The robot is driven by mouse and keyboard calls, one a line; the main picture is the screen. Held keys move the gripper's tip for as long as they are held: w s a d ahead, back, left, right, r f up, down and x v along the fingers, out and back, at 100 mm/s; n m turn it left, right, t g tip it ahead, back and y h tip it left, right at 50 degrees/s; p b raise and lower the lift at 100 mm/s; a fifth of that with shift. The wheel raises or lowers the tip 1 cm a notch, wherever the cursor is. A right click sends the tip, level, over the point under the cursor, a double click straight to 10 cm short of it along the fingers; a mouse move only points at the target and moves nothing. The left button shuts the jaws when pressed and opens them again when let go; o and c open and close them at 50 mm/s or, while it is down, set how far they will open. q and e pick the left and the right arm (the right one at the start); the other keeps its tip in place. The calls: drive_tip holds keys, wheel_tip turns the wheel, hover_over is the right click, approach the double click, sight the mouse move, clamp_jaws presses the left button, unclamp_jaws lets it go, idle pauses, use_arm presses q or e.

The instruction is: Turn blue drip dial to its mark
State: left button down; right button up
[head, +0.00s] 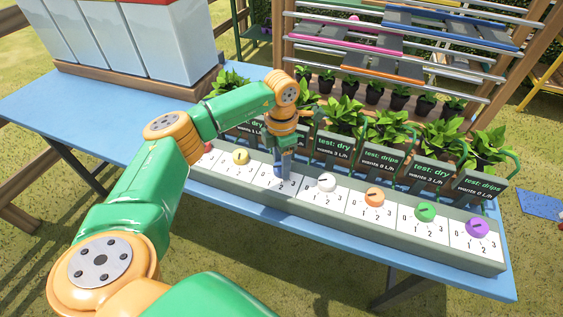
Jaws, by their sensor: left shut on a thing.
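The blue drip dial (278,171) sits on the grey dial panel (460,256), between the yellow dial (240,157) and the white dial (326,182). My left gripper (284,172) comes down on the blue dial from above and is shut on it. The gripper hides most of the dial, so I cannot read where its pointer stands. Part of its white scale plate shows around it, with a 2 and a 3 visible. The sign behind it is mostly hidden by my left arm. My right gripper is not in view.
Orange (374,197), green (425,211) and purple (477,228) dials follow to the right on the panel. Signs and potted plants (489,150) stand close behind it. White tanks (165,40) stand at the back left. The blue table (200,182) is clear in front of the panel.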

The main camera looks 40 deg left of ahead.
use_arm(q)
drive_tip(key=shift+c, duration=1.4)
unclamp_jaws()
wheel_tip(320, 180, up, 7)
drive_tip(key=shift+r+b, duration=0.1)
drive_tip(key=shift+b, duration=0.25)
